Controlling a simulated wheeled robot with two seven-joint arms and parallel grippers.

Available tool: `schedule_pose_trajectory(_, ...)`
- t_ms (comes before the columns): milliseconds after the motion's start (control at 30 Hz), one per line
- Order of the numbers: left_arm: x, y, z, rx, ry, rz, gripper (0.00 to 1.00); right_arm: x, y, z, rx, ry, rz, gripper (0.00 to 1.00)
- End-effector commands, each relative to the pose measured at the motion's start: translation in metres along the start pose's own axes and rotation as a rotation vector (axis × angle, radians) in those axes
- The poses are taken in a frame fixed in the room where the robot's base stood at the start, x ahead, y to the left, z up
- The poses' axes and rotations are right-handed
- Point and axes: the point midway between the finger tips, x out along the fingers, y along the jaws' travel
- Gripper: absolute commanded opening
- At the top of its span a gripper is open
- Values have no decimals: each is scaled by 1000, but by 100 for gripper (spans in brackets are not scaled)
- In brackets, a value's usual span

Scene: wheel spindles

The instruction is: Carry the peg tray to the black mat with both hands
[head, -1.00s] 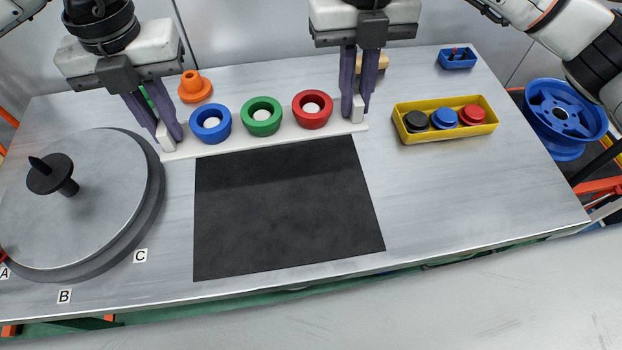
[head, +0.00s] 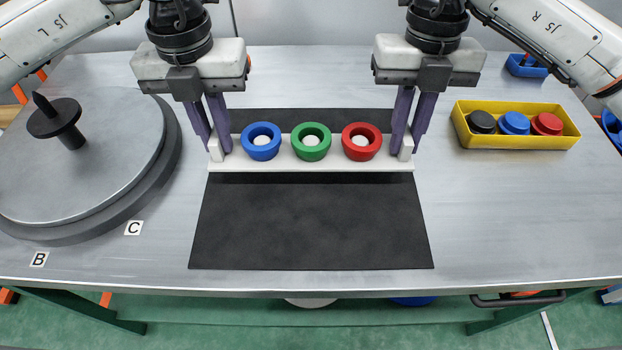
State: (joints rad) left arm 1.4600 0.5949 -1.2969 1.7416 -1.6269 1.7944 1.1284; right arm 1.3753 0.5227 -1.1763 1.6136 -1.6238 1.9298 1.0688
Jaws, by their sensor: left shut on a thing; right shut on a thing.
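The white peg tray (head: 285,162) carries a blue ring (head: 261,141), a green ring (head: 311,141) and a red ring (head: 361,141), each around a white peg. The tray is over the far part of the black mat (head: 311,230), and a dark shadow shows along its near edge. I cannot tell for sure whether it touches the mat. My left gripper (head: 219,149) is shut on the tray's left end. My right gripper (head: 402,149) is shut on the tray's right end. The tray looks level.
A grey turntable (head: 80,170) with a black spindle (head: 57,121) stands at the left, by labels B and C. A yellow bin (head: 517,143) with black, blue and red caps is at the right. A small blue bin (head: 525,67) is behind it. The near mat is clear.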

Motion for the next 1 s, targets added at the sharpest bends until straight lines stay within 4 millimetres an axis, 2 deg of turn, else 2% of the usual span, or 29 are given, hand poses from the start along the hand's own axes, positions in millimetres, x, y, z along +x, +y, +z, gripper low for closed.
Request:
schedule_pose_trajectory(467,4,0,0,0,0,0,0,4,0,1,1,0,-1,0)
schedule_pose_trajectory(1000,41,0,0,0,0,0,0,41,0,5,1,0,-1,0)
